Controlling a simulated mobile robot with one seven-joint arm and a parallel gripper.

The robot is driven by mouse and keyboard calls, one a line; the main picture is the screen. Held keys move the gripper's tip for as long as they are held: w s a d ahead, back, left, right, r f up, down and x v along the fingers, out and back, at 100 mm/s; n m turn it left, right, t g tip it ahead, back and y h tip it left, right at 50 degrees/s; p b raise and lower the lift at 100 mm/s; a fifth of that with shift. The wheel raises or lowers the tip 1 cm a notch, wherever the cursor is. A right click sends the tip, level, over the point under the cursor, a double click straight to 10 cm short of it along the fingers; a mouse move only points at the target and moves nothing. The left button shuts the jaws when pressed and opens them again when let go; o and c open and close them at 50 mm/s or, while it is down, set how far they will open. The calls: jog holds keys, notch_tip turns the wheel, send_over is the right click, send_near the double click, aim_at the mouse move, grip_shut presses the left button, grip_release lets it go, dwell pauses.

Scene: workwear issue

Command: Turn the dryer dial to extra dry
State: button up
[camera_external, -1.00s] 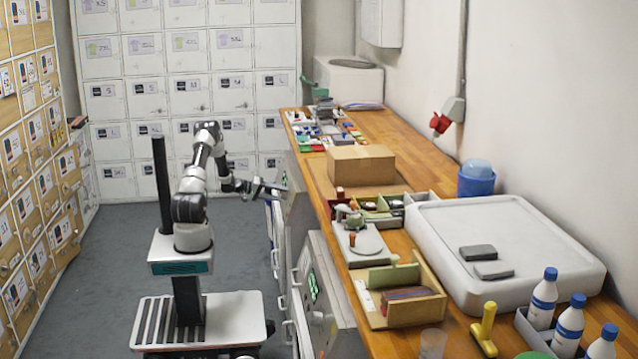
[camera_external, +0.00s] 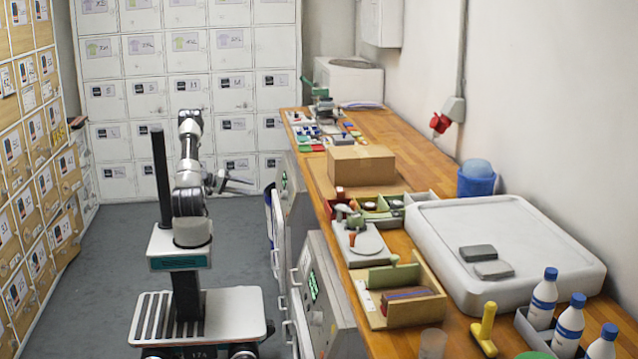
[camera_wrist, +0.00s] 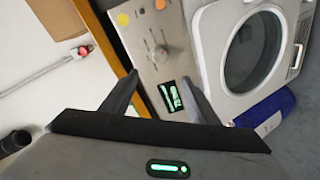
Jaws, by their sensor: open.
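The dryer's grey control panel (camera_wrist: 148,35) fills the upper middle of the wrist view, with a small dial (camera_wrist: 160,53) and a lit green display (camera_wrist: 171,96). The dial's setting is too small to read. The round dark door (camera_wrist: 254,50) is on the right. In the external view the far machine (camera_external: 292,200) shows edge-on, its dial hidden. My gripper (camera_external: 240,182) is left of that machine, clear of it. In the wrist view my gripper (camera_wrist: 158,79) is open and empty, its fingers pointing towards the panel.
A second machine (camera_external: 322,290) with a green display stands nearer, under the wooden worktop (camera_external: 400,130). Machine handles stick out into the aisle. A blue object (camera_wrist: 265,110) is beside the door. The grey floor (camera_external: 110,240) is clear to the left.

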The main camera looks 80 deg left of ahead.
jog(key=shift+s+d+r, duration=0.1)
jog(key=shift+s, duration=0.25)
jog(key=n+t+h+p, duration=0.2)
jog(key=n+t+p, duration=0.3)
jog(key=n, duration=1.5)
send_near(284, 195)
jog(key=w+a+g, duration=0.1)
jog(key=w+a, duration=0.1)
jog(key=w, duration=0.5)
jog(key=shift+w, duration=0.1)
jog(key=shift+c, duration=0.2)
